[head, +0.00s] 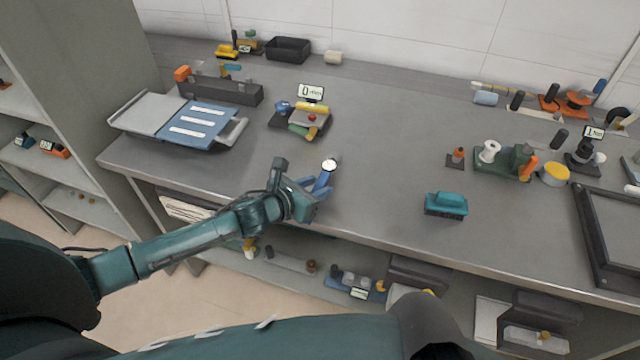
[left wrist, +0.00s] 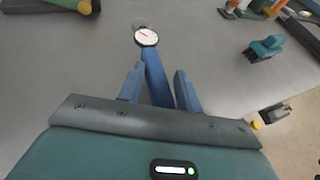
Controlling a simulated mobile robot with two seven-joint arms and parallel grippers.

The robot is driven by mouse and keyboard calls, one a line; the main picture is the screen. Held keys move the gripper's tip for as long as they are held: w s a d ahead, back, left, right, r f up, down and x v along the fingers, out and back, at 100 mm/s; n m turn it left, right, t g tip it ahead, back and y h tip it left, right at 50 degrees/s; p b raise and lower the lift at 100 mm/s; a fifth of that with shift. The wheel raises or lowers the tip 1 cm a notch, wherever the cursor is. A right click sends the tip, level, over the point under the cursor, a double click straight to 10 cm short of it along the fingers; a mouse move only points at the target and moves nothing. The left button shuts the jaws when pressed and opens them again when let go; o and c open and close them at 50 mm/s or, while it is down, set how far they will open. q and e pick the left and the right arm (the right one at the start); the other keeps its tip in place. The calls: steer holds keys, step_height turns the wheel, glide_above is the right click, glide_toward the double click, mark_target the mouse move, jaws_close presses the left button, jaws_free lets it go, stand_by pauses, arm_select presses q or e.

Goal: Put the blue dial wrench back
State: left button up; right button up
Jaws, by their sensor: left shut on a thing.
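The blue dial wrench has a round white dial (head: 329,164) at its far end and a blue handle (head: 323,181). My left gripper (head: 312,188) is shut on the handle, over the front part of the grey workbench (head: 370,175). In the left wrist view the blue handle (left wrist: 154,72) runs forward between the two blue fingers (left wrist: 158,90), and the dial (left wrist: 146,37) points away from me. The near end of the handle is hidden by the gripper. I cannot tell how high the wrench is above the bench. My right gripper is not in view.
Spools and tools crowd the right end. The bench middle is clear. An open shelf stands at far left.

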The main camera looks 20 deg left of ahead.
mark_target(314, 190)
arm_select(q)
steer(key=shift+f, duration=0.15)
steer(key=shift+c, duration=0.4)
jaws_close()
step_height(314, 190, up, 3)
steer(key=p, duration=0.2)
steer(key=shift+p, duration=0.3)
steer(key=shift+r, duration=1.6)
steer(key=shift+w, duration=0.1)
